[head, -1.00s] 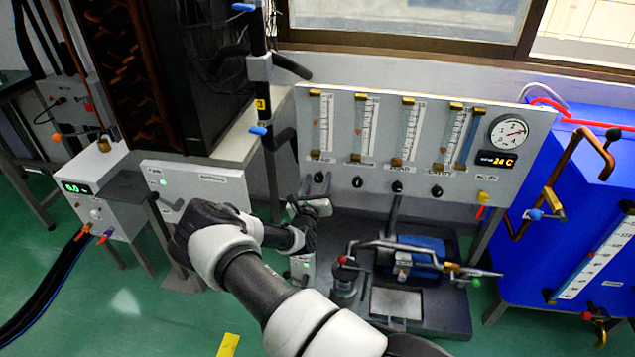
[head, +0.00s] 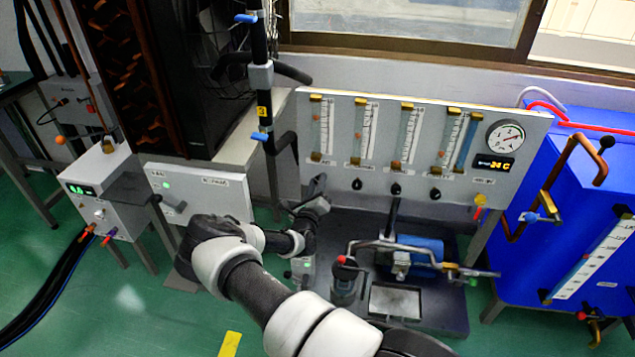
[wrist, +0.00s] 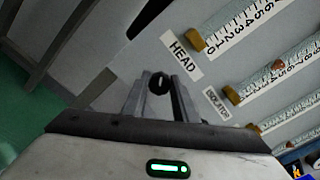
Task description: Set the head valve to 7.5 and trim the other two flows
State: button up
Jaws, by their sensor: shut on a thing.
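The grey flow panel (head: 340,110) carries several upright tubes with a black knob under each. The leftmost tube (head: 321,130) is the head flow; the HEAD label (wrist: 181,58) is legible in the wrist view. My gripper (head: 318,186) is at the knob below it and hides that knob in the head view. In the wrist view its fingers (wrist: 160,92) are shut around the black head knob (wrist: 160,77). The second knob (head: 357,184) and third knob (head: 396,189) are free. A reddish float (wrist: 278,65) shows in the second tube. The head float's reading is not legible.
A dial gauge (head: 505,137) and temperature display (head: 494,163) sit at the panel's right. A blue tank (head: 570,220) stands farther right. Pump pipework with a red knob (head: 342,260) lies below the panel. A black vertical pipe (head: 262,95) stands to the left.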

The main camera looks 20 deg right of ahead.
jog(key=o, duration=1.1)
jog(key=shift+s, duration=0.15)
jog(key=p+v, duration=0.4)
jog(key=v, duration=1.3)
jog(key=shift+a, duration=0.15)
